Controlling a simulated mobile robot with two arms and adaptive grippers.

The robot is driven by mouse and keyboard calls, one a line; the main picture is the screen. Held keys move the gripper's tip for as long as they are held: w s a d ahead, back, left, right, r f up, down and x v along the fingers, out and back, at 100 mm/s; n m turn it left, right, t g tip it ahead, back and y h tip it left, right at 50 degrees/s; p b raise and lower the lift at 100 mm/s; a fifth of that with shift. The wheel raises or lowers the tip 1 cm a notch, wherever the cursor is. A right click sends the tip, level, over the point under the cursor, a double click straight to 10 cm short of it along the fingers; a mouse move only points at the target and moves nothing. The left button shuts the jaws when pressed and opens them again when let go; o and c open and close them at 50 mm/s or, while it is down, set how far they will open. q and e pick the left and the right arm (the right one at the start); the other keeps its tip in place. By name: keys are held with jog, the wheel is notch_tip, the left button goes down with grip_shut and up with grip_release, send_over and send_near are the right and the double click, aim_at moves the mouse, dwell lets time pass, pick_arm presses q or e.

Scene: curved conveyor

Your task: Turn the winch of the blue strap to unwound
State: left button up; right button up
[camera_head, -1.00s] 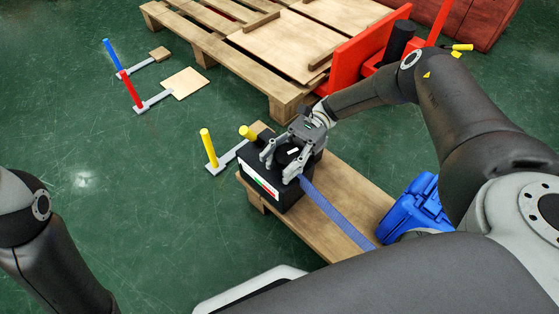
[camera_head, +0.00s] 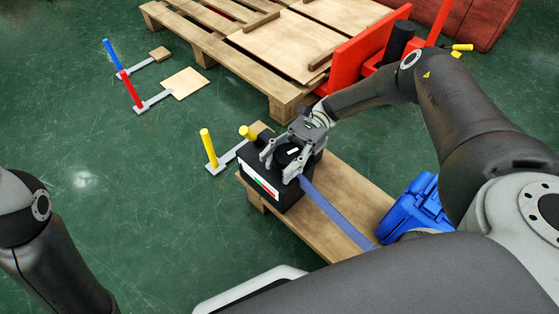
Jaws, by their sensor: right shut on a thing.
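The blue strap (camera_head: 335,212) runs from a black box (camera_head: 262,172) across a small wooden pallet toward the lower right. The box has a white label with red and green on its front. My right gripper (camera_head: 284,166) reaches down over the box top from the upper right. Its fingers are shut on a round black knob (camera_head: 291,155), which I take as the winch. A small white mark shows on the knob. The fingers hide its sides. Of my left arm, only a dark link shows at the lower left, and its gripper is out of view.
The small pallet (camera_head: 350,190) carries the box. A blue case (camera_head: 415,207) stands at its right. A bracket with a yellow post (camera_head: 208,146) is left of the box. A large pallet (camera_head: 235,55) and a red frame (camera_head: 368,48) are behind.

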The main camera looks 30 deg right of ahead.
aim_at(280, 161)
jog(key=shift+w+d+r, duration=0.1)
jog(key=shift+w+d, duration=0.15)
jog(key=shift+w, duration=0.1)
jog(key=o, duration=0.8)
jog(key=shift+s, duration=0.1)
notch_tip(280, 161, up, 10)
jog(key=shift+f, duration=0.1)
jog(key=shift+o, duration=0.5)
